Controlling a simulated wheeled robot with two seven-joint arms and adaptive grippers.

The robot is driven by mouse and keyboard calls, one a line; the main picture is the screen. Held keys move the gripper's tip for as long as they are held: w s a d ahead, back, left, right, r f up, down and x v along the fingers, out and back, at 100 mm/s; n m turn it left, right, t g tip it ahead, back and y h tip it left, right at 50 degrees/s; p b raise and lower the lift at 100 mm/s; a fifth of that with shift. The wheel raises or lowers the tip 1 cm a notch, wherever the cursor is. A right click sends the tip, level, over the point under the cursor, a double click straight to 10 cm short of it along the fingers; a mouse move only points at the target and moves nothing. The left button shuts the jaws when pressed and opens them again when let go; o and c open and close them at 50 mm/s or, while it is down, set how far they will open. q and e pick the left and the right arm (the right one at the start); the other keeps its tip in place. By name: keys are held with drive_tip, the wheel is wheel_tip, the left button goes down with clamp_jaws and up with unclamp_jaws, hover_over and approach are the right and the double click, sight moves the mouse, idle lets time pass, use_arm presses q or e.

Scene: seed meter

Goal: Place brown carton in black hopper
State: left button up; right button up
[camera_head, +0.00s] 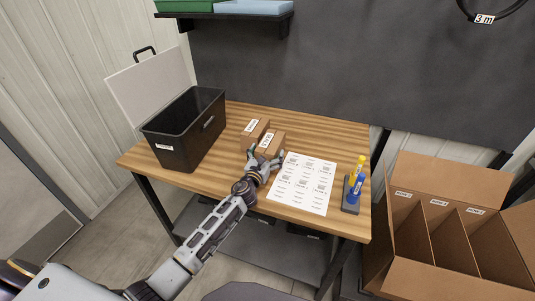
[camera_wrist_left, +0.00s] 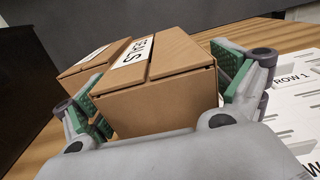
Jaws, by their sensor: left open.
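Two brown cartons with white labels stand side by side on the wooden table. The nearer one (camera_head: 272,141) also shows large in the left wrist view (camera_wrist_left: 165,102), its label partly reading "EALS". The other carton (camera_head: 252,131) is just left of it and partly hidden behind it in the left wrist view (camera_wrist_left: 92,65). My left gripper (camera_head: 265,160) is open, with its green-padded fingers (camera_wrist_left: 163,92) on either side of the nearer carton; I cannot tell whether they touch it. The black hopper (camera_head: 170,153) stands open at the table's left end. My right gripper is not in view.
A printed label sheet (camera_head: 303,184) lies right of the cartons. A small holder (camera_head: 350,204) with yellow and blue markers stands at the right edge. A divided cardboard box (camera_head: 437,274) is beyond the table to the right. Bare tabletop separates hopper and cartons.

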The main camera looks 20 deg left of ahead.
use_arm(q)
drive_tip(key=shift+r, duration=0.1)
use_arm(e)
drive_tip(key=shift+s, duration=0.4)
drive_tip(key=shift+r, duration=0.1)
